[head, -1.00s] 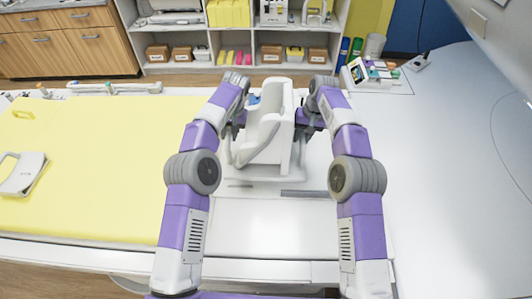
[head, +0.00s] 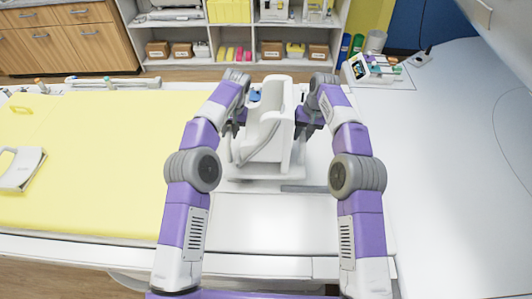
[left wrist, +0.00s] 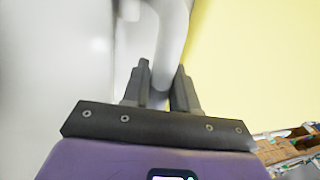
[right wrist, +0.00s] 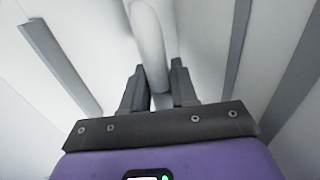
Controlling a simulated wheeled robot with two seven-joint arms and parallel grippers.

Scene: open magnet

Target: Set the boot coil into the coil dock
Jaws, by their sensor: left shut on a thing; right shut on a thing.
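The boot coil (head: 267,137) is a white, upright, boot-shaped shell with a tall back and bar handles on its sides. My left gripper (head: 236,124) is shut on its left handle; the left wrist view shows the white bar (left wrist: 172,45) between the fingers. My right gripper (head: 311,122) is at its right side, shut on the other handle (right wrist: 149,42). The coil stands on or just over the white table top; I cannot tell whether it touches. Grey strips (head: 305,188) lie at its foot, perhaps part of the coil dock, which the coil mostly hides.
A yellow pad (head: 90,160) covers the table to the left, with a white handled paddle (head: 22,168) on it. A large white curved housing (head: 455,170) fills the right. The white table top (head: 262,225) in front of the coil is bare. Shelves stand behind.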

